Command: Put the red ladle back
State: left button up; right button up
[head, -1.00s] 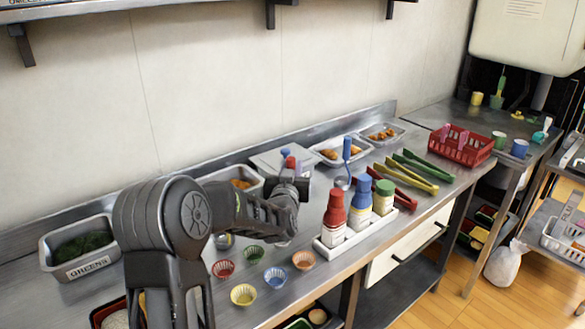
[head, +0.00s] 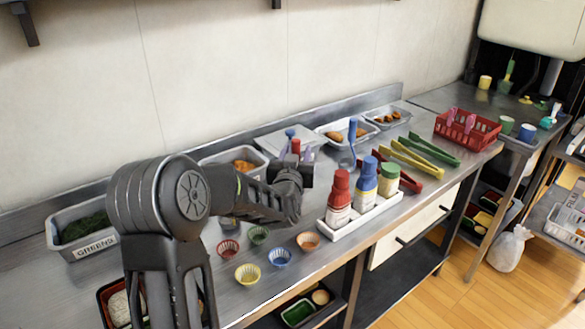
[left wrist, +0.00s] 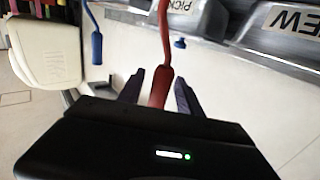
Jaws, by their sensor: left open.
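The red ladle (left wrist: 164,80) shows in the left wrist view, with its thick red handle end between my two fingers and its thin stem running up out of the picture. In the head view its red handle top (head: 296,146) shows beside my left gripper (head: 307,156), mostly hidden behind my wrist. My left gripper (left wrist: 158,90) is open, with a finger on each side of the handle and gaps visible. The ladle's bowl is hidden. My right gripper is not in view.
A blue ladle (head: 352,135) stands to the right, also in the left wrist view (left wrist: 95,45). Food pans line the wall, including a greens pan (head: 97,252). A white bottle rack (head: 345,220) and several small cups, one yellow (head: 247,274), sit nearer the counter edge.

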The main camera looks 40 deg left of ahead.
pick_arm(q)
jog(key=v, duration=1)
jog(key=shift+b, duration=0.45)
